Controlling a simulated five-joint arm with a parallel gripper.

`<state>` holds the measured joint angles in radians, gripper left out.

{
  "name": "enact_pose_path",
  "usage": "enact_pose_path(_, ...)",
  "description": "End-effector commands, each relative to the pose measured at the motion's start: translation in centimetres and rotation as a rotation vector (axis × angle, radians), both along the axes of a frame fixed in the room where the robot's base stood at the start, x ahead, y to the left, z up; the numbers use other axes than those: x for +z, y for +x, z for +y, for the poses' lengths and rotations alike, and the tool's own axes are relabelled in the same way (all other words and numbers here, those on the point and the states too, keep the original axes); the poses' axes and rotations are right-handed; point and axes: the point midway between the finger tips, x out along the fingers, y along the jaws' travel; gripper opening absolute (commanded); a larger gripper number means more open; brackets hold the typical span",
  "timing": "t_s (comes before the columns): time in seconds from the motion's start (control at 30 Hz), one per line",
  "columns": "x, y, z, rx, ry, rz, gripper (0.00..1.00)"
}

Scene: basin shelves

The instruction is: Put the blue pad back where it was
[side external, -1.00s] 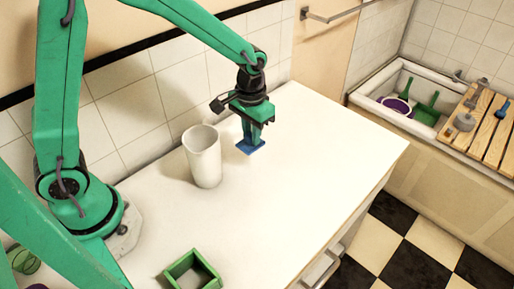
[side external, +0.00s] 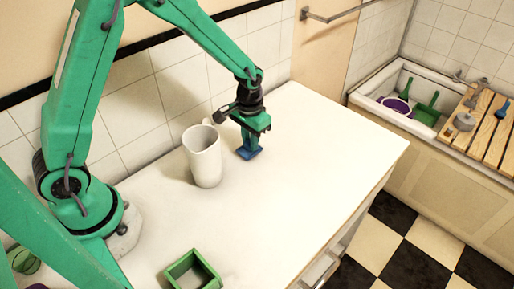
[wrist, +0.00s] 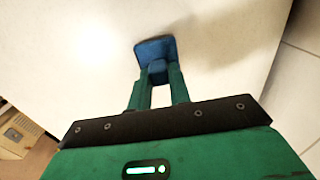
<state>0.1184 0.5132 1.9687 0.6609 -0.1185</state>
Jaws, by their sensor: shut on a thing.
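The blue pad (side external: 249,154) is a small flat plate with a blue grip block on it. It is at or just above the white counter top, right of the white pitcher; I cannot tell whether it touches the counter. My gripper (side external: 252,138) points down over it and is shut on its block. In the wrist view the pad (wrist: 154,47) shows beyond my gripper's fingertips (wrist: 157,73), which pinch the blue block between them.
The white pitcher (side external: 205,163) stands close on the left of my gripper. A green open box (side external: 180,274) sits near the front of the counter (side external: 310,160). The counter to the right is clear. A basin (side external: 365,100) with a purple bowl (side external: 396,104) and slatted board (side external: 490,130) is at the far right.

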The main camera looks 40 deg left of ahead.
Motion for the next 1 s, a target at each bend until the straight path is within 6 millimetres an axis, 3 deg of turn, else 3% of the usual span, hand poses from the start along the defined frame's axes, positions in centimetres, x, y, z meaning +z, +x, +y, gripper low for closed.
enact_pose_path(0.47, -0.58, 0.01, -0.01, 0.000, 0.000, 0.000, 0.00)
enact_pose_path(0.5, -0.56, 0.01, -0.01, 0.000, 0.000, -0.001, 0.25)
enact_pose_path(0.6, -0.55, 0.01, -0.01, 0.000, 0.000, -0.001, 0.41)
enact_pose_path(1.0, -0.24, 0.05, -0.01, 0.000, 0.000, -0.002, 0.41)
